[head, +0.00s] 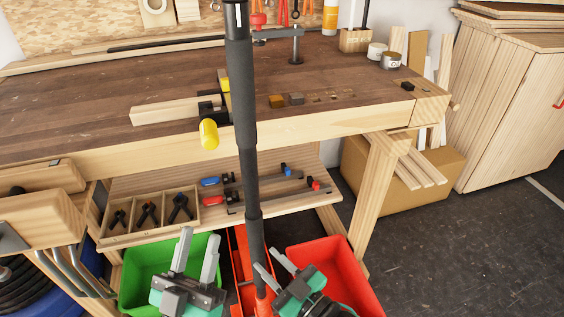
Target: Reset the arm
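My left gripper (200,235) is low in the head view, in front of the green bin (130,265). Its two grey fingers point up and stand apart, with nothing between them. My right gripper (265,257) is low and to the right of it, in front of the red bin (345,265). Its fingers point up and to the left and are spread, with no object visible between them. Both grippers are below the level of the workbench top (60,115) and apart from each other.
A wood piece (165,110) is held by a yellow-handled clamp (209,134) at the bench's front edge. Small blocks (277,101) lie beside it. A lower shelf (270,202) holds clamps and a divided tray (150,232). A cardboard box (425,195) stands right; the floor (450,250) there is clear.

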